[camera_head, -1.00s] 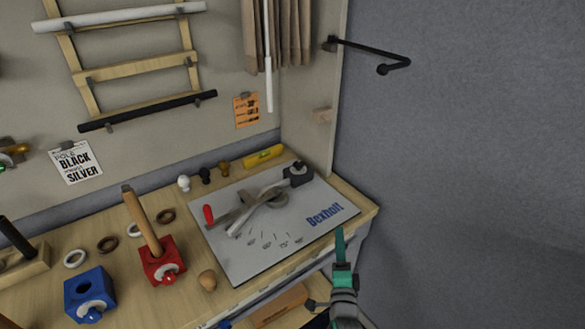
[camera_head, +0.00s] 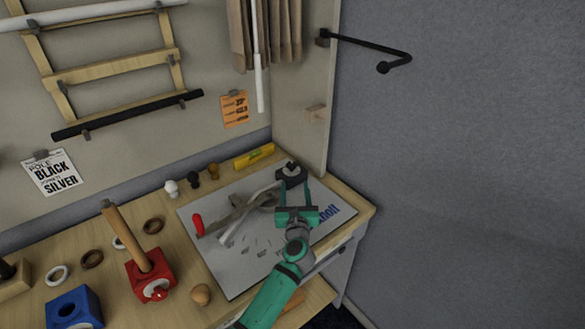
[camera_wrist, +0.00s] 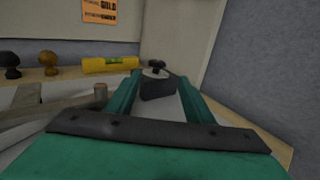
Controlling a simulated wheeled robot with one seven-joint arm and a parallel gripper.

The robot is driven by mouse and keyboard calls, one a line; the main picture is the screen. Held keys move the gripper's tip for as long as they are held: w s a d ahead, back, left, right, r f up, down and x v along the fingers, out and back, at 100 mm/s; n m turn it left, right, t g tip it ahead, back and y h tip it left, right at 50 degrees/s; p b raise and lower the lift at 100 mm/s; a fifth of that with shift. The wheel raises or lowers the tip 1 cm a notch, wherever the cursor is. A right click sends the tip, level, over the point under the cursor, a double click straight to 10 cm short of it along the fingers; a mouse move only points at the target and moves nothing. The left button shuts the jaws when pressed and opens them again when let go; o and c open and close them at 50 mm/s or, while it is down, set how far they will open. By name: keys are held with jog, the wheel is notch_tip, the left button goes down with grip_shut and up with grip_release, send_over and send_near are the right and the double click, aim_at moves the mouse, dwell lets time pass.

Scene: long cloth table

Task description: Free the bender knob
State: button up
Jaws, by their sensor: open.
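The bender (camera_head: 240,210) lies on a grey printed board (camera_head: 236,280), with a red-tipped lever (camera_head: 198,225) at its left and pale bars across it. A dark block at its far right end carries the small dark bender knob (camera_head: 291,167), which stands upright in the wrist view (camera_wrist: 157,65). My gripper (camera_head: 294,187) is open just in front of that block. In the wrist view its two teal fingers (camera_wrist: 159,82) point toward the block, which shows between them, with the knob above. I cannot tell whether the fingers touch the block.
A yellow level (camera_head: 254,157) and several small knobs (camera_head: 193,180) stand along the back of the table. A side panel (camera_head: 303,125) rises behind the bender. A red block with a wooden handle (camera_head: 151,276), a blue block (camera_head: 75,309) and a wooden egg-shaped piece (camera_head: 201,295) stand at left.

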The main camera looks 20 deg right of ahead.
aim_at(292, 168)
jog(key=shift+w+a, duration=0.2)
jog(key=shift+w, duration=0.25)
jog(key=shift+w+d, duration=0.2)
jog(key=shift+d, duration=0.1)
jog(key=x, duration=0.8)
jog(key=shift+w+a, duration=0.1)
jog(key=shift+a, duration=0.15)
jog(key=shift+w+d, duration=0.25)
jog(key=shift+w, duration=0.3)
jog(key=shift+c, duration=0.6)
jog(key=shift+w+a, duration=0.1)
jog(key=shift+a, duration=0.05)
jog(key=c, duration=0.9)
